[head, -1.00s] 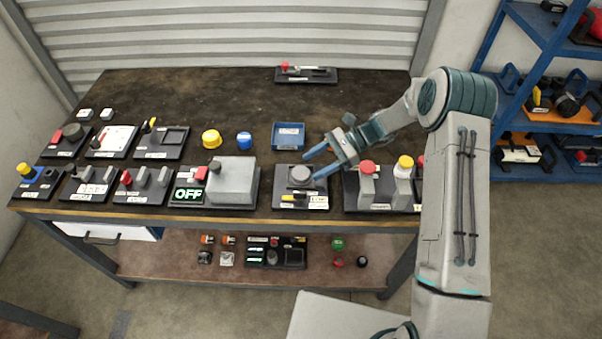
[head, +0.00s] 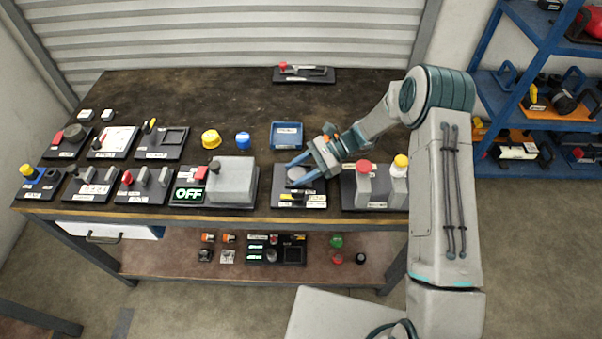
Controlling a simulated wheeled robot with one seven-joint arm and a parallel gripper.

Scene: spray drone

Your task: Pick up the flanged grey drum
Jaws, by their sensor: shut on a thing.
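The flanged grey drum (head: 297,173) is a short grey cylinder on a black base plate (head: 284,203) near the front edge of the bench. My gripper (head: 297,174) reaches in from the right, with one blue finger on the far side of the drum and one on the near side. The gripper is shut on the drum. The drum still appears to sit at its place on the plate; its lower rim is partly hidden by the fingers.
The grey OFF box (head: 232,182) stands close left. A blue tray (head: 287,127) lies behind, with yellow and blue caps (head: 210,139) left of it. The bench's back middle is clear.

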